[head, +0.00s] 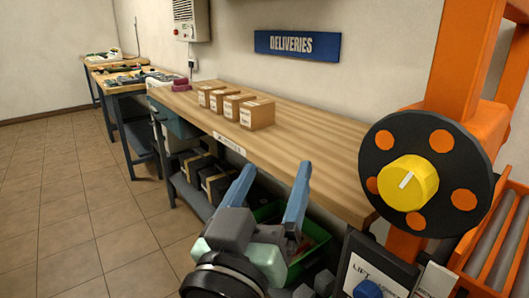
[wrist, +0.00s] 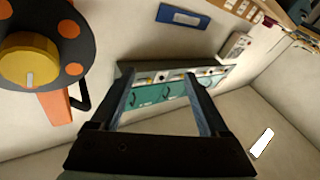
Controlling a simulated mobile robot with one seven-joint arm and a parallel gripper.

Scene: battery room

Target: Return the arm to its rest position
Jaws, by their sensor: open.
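My gripper (head: 276,165) is in the lower middle of the head view, its two blue fingers spread apart and pointing up. Nothing is between the fingers. It stands in front of the near side of the wooden workbench (head: 290,140), and the fingertips overlap the bench's front edge in the picture. I cannot tell the exact gap to the bench. In the wrist view my gripper (wrist: 158,77) also shows open and empty, with a teal panel with dials (wrist: 160,93) seen beyond the fingers.
A black disc with orange spots and a yellow knob (head: 407,183) is on an orange frame (head: 462,75) close at right. Several cardboard boxes (head: 257,113) stand on the bench under the blue DELIVERIES sign (head: 297,45). A green crate (head: 312,255) is below. The tiled floor (head: 85,215) at left is clear.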

